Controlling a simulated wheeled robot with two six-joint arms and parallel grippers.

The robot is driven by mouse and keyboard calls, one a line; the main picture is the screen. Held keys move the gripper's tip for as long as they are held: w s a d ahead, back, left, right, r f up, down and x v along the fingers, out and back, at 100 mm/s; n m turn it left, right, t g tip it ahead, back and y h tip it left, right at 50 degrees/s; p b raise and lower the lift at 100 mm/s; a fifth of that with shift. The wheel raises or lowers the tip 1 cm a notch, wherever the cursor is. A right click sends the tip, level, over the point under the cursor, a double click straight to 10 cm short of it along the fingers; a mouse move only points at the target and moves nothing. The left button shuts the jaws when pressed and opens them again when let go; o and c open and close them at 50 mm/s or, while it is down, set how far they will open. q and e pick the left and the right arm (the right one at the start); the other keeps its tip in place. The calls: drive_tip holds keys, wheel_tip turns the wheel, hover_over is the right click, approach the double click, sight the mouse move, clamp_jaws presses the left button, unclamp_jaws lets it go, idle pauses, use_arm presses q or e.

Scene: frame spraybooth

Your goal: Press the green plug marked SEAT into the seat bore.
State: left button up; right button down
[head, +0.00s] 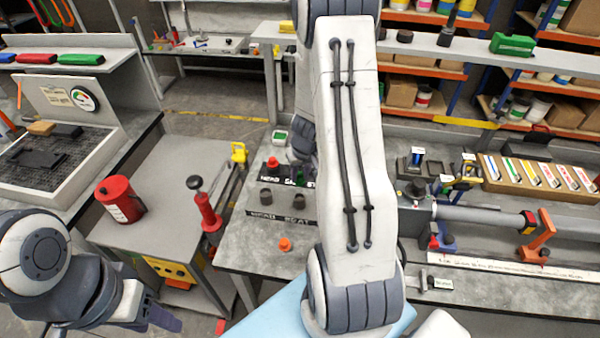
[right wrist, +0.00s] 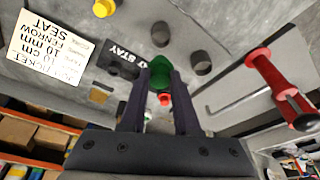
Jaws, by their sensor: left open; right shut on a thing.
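The green plug (right wrist: 160,72) is between the fingers of my right gripper (right wrist: 158,80) in the right wrist view. The gripper is shut on it. Two dark round bore pieces (right wrist: 160,33) (right wrist: 201,62) stand just beyond the plug, apart from it in the picture. In the head view these bore pieces (head: 266,197) (head: 296,201) stand behind a black strip with white lettering (head: 282,217), partly readable as SEAT. My right arm hides most of its gripper there. My left gripper (head: 163,318) is open and empty at the lower left, away from the bench.
A red plug (head: 272,164) stands by a second lettered strip. An orange plug (head: 285,244) sits in front on the bench. A red hand tool (head: 207,212) stands left of the bench. A grey tube (head: 480,217) lies in supports on the right.

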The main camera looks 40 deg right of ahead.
sight(301, 181)
drive_tip(key=shift+f+b, duration=2.4)
drive_tip(key=shift+b, duration=0.05)
drive_tip(key=shift+s+f+b, duration=0.1)
drive_tip(key=shift+f+b, duration=1.25)
drive_tip(key=shift+b, duration=0.4)
drive_tip(key=c, duration=0.6)
unclamp_jaws()
drive_tip(key=shift+o, duration=0.2)
